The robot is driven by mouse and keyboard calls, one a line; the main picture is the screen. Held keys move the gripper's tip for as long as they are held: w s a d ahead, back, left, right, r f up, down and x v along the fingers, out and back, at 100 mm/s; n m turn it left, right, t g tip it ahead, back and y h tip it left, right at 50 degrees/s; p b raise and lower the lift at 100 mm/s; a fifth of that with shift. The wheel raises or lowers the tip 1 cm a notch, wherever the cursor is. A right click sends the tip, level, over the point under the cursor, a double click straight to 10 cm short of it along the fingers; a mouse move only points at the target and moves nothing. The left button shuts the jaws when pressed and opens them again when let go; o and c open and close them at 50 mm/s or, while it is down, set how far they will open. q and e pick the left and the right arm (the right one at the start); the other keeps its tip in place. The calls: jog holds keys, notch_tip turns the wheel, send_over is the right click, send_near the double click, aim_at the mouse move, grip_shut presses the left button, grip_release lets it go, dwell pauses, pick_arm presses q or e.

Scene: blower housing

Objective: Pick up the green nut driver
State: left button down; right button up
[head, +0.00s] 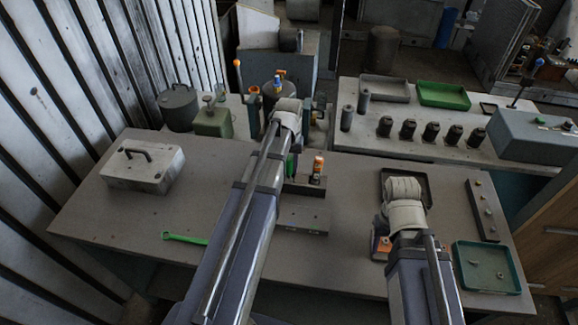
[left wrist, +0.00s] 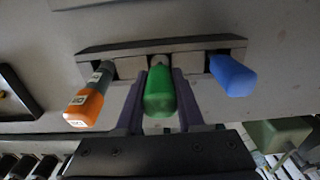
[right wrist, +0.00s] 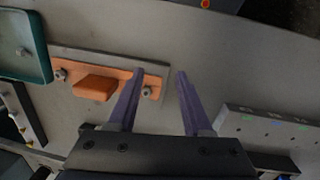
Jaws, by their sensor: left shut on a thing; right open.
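The green nut driver (left wrist: 160,92) stands in the middle slot of a dark rack (left wrist: 160,46), between the orange-handled driver (left wrist: 86,106) and the blue-handled driver (left wrist: 232,76). My left gripper (left wrist: 161,85) is shut on its green handle, one finger on each side. In the head view only a sliver of the green nut driver (head: 290,165) shows beside my left arm, which hides the blue one; the orange driver (head: 317,168) is clear. My right gripper (right wrist: 159,75) is open and empty near an orange plate with a raised block (right wrist: 95,88).
A grey block (head: 303,216) lies in front of the rack. A green wrench (head: 185,239) and a grey metal box with a handle (head: 143,168) lie at left. A green tray (head: 486,289) and a dark strip with studs (head: 482,208) are at right.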

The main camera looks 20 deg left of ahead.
aim_at(289, 157)
pick_arm(q)
notch_tip(289, 157, up, 8)
jog(key=p, duration=0.6)
jog(key=shift+f+p, duration=0.1)
jog(key=shift+p, duration=0.3)
pick_arm(e)
notch_tip(289, 157, up, 8)
jog(key=shift+f, duration=0.15)
pick_arm(q)
jog(key=c, duration=1.1)
grip_release()
grip_shut()
